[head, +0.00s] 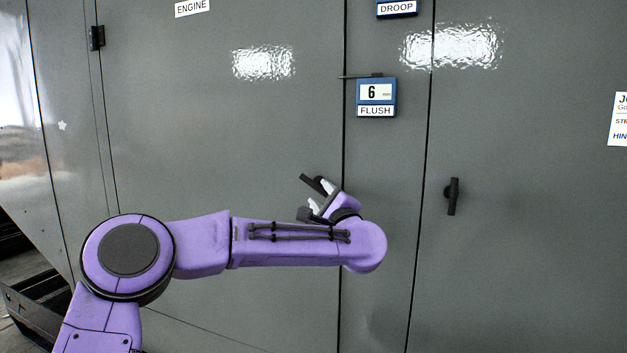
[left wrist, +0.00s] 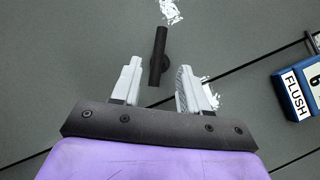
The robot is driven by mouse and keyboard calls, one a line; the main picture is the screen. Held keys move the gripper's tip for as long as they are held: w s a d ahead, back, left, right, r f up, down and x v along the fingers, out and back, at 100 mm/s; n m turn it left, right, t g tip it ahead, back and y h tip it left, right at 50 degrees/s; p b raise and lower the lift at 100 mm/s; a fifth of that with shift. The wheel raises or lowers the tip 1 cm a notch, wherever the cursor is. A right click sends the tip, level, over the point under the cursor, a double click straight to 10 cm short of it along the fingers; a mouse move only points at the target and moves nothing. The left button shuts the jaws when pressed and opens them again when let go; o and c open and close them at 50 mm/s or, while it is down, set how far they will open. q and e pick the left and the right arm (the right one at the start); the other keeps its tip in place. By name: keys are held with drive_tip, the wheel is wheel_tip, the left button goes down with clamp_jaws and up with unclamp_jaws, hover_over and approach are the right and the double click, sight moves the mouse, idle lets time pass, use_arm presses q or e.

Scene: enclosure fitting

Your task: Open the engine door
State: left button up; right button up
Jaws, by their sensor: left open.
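The engine door (head: 215,130) is the large grey panel under the ENGINE label (head: 192,7), and it looks shut, in line with the panel beside it. Its black handle (head: 311,184) is partly hidden by my left gripper (head: 318,195) in the head view. In the left wrist view the black bar handle (left wrist: 159,52) points at the open left gripper (left wrist: 160,80). Its near end appears between the two pale fingertips, with a gap on each side. I cannot tell the depth between fingers and handle. My right gripper is not in view.
A blue FLUSH gauge (head: 376,97) reading 6 sits at the seam right of the door. A DROOP gauge (head: 397,8) is above it. Another black handle (head: 453,196) is on the right panel. A black hinge (head: 97,38) is at the door's left edge.

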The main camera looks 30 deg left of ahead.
sight(314, 185)
use_arm(q)
drive_tip(key=p+x, duration=0.1)
drive_tip(key=x, duration=0.1)
drive_tip(key=p+x, duration=0.1)
drive_tip(key=x, duration=0.2)
drive_tip(key=shift+w+a+r+p, duration=0.1)
drive_tip(key=shift+a+r+p, duration=0.2)
drive_tip(key=shift+w+a+f, duration=0.1)
drive_tip(key=shift+w+a, duration=0.35)
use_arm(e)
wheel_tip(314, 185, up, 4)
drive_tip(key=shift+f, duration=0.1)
use_arm(q)
drive_tip(key=shift+c, duration=0.2)
